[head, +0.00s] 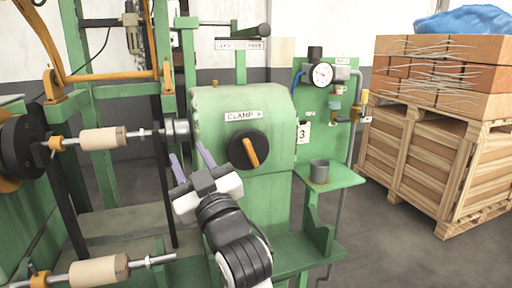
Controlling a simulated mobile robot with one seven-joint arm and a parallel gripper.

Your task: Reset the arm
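My gripper (190,158) is in the middle of the head view at the end of my black and white arm. Its two pale purple fingers point up and are spread apart, with nothing seen between them. It is in front of the green machine housing (270,102), left of the black clamp knob (249,150) with its orange handle. The fingertips appear close to the metal spindle end (178,131) in the picture; I cannot tell whether they touch.
A wooden roller (103,138) sits on the upper shaft and another roller (99,270) on the lower shaft. A gauge panel (322,90) and a grey cup (319,171) on a green shelf stand right.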

